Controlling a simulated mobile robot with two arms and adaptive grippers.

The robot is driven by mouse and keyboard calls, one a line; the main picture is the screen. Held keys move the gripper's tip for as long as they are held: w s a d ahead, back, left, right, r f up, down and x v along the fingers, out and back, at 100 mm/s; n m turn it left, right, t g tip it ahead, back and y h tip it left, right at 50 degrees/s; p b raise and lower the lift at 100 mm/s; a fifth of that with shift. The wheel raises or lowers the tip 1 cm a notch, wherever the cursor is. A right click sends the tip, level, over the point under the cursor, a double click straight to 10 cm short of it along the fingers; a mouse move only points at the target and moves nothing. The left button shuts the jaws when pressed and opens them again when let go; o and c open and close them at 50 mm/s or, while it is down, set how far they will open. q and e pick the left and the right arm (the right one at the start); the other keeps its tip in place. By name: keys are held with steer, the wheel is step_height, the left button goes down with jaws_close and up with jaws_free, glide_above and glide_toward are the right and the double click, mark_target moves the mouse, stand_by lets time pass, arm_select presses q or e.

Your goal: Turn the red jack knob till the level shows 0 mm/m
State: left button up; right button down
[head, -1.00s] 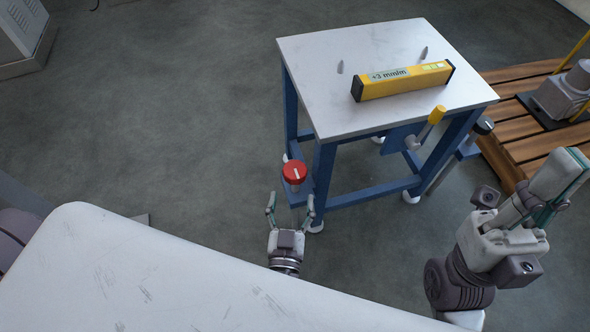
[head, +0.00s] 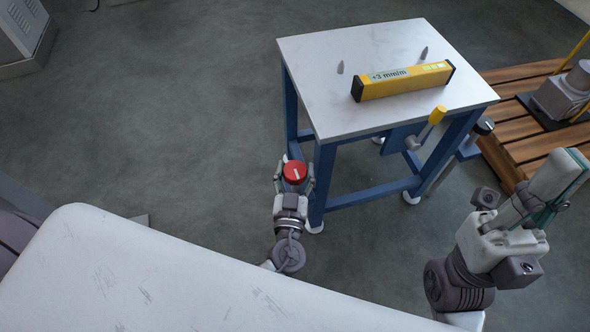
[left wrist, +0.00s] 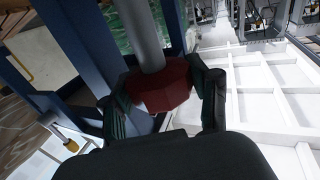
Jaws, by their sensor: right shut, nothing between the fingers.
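The red jack knob (head: 295,172), with a white line on its top, is at the near left leg of the blue-framed table. My left gripper (head: 294,179) has one finger on each side of it. In the left wrist view the knob (left wrist: 162,88) sits under a grey shaft, between the two dark fingers (left wrist: 163,101). Whether both fingers press on it I cannot tell. The yellow level (head: 403,81) lies on the tabletop and its display reads +3 mm/m. My right gripper (head: 565,180) is shut and empty at the right, away from the table.
The white tabletop (head: 350,110) also carries two small grey pointed pegs. A wooden pallet (head: 510,100) stands further right. A white surface (head: 180,280) fills the foreground. Open floor lies left.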

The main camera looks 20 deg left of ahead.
arm_select(q)
steer(key=c, duration=0.3)
steer(key=shift+c, duration=0.2)
